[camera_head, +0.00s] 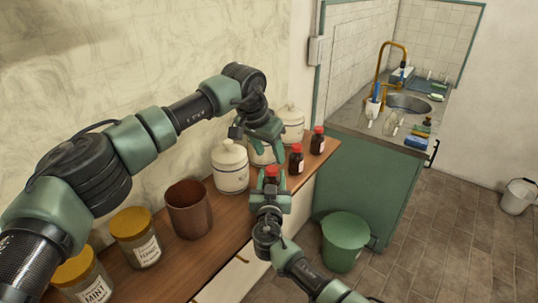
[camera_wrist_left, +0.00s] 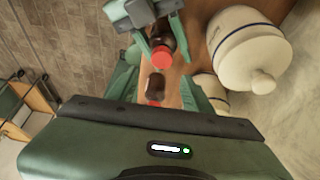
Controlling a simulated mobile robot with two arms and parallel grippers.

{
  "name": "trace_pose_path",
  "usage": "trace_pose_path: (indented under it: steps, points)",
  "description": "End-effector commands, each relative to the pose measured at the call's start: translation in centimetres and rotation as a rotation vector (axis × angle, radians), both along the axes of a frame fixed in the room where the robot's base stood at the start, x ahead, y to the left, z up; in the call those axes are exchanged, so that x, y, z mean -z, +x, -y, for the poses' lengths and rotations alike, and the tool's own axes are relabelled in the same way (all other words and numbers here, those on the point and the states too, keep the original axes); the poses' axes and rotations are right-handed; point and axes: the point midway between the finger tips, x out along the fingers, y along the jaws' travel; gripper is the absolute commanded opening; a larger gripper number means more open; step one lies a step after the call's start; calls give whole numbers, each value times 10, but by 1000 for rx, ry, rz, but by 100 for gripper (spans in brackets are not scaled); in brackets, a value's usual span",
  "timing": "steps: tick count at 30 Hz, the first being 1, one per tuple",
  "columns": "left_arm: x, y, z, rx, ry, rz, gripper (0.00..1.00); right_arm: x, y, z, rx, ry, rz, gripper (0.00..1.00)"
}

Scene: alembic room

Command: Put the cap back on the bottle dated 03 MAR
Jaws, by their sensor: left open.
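A dark brown bottle (camera_wrist_left: 161,36) with a red cap (camera_wrist_left: 162,58) on its top stands between the fingers of my right gripper (camera_head: 270,190), which appears shut on it. In the head view its red cap (camera_head: 271,171) shows above those fingers. My left gripper (camera_head: 261,144) is open and empty, just above and behind this bottle. Two more dark bottles with red caps, a nearer one (camera_head: 296,163) and a farther one (camera_head: 318,145), stand to the right on the wooden shelf. I cannot read any date on the labels.
White lidded jars (camera_head: 231,168) stand along the wall behind my left gripper. A brown cup (camera_head: 189,208) and yellow-lidded jars (camera_head: 135,238) stand at the left on the shelf (camera_head: 205,257). A green bin (camera_head: 344,242) is on the floor; a sink counter (camera_head: 365,125) stands beyond.

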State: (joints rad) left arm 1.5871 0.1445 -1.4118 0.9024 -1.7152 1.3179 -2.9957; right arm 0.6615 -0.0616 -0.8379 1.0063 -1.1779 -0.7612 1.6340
Motion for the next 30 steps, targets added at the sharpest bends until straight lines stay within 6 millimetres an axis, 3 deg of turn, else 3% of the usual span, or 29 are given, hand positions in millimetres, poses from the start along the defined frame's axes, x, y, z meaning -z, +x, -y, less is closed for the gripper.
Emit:
trace_pose_path:
  steps: [1, 3, 16, 30]
  points:
    - [0, 0, 0, 0, 0, 0, 61, 1, 0, 0, 0, 0, -1, 0]
    - [0, 0, 0, 0, 0, 0, 76, 1, 0, 0, 0, 0, -1, 0]
    - [-9, -2, -3, -1, 0, 1, 76, 0, 0, 0, 0, 0, -1, 0]
    - [-92, -31, -22, 1, 0, 2, 76, 1, 0, 0, 0, 0, -1, 0]
